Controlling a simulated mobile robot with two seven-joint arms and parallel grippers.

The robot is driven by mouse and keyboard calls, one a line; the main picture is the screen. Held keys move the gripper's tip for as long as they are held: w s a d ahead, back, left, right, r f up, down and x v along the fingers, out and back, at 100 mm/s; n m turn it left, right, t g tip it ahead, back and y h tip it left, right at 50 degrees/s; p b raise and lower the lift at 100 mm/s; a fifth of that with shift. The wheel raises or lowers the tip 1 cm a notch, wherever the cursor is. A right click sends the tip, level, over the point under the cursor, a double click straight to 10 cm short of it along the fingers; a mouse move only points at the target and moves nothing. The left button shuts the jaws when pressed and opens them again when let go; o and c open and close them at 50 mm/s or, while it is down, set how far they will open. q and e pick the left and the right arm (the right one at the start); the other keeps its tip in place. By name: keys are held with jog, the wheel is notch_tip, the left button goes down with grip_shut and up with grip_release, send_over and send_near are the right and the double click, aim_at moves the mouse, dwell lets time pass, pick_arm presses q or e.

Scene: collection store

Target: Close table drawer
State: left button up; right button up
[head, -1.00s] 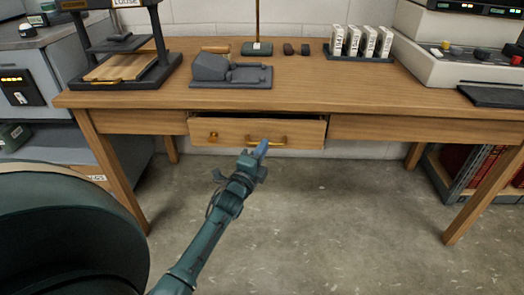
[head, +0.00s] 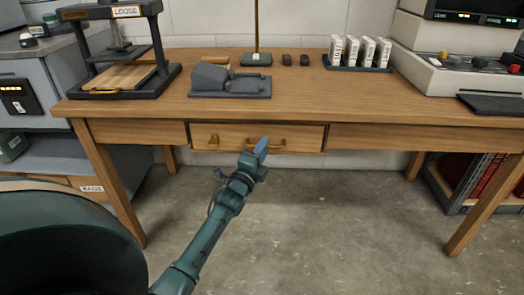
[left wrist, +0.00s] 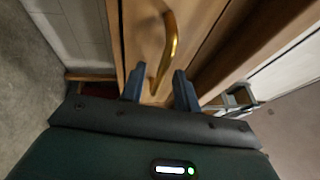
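The table drawer (head: 228,139) is a wooden front in the middle of the table's apron, now looking flush or nearly flush, with no dark gap above it. My left gripper (head: 261,149) is at the drawer front, beside the handle. In the left wrist view its two fingers (left wrist: 160,88) are apart, with the lower end of the brass handle (left wrist: 170,40) between and ahead of them. I cannot tell whether they touch the wood. My right gripper is not in view.
The wooden table (head: 310,92) carries a dark press stand (head: 125,88), a grey device (head: 230,82), a rack of white boxes (head: 358,55) and a control console (head: 445,70). A shelf of red books (head: 475,175) is under the right side. The floor below is clear.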

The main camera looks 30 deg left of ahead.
pick_arm(q)
jog(key=shift+s, duration=0.1)
jog(key=p+v, duration=0.3)
jog(key=v, duration=1)
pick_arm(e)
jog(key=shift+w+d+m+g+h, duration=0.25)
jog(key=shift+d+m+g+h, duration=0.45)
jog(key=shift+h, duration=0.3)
pick_arm(q)
jog(key=shift+r, duration=0.15)
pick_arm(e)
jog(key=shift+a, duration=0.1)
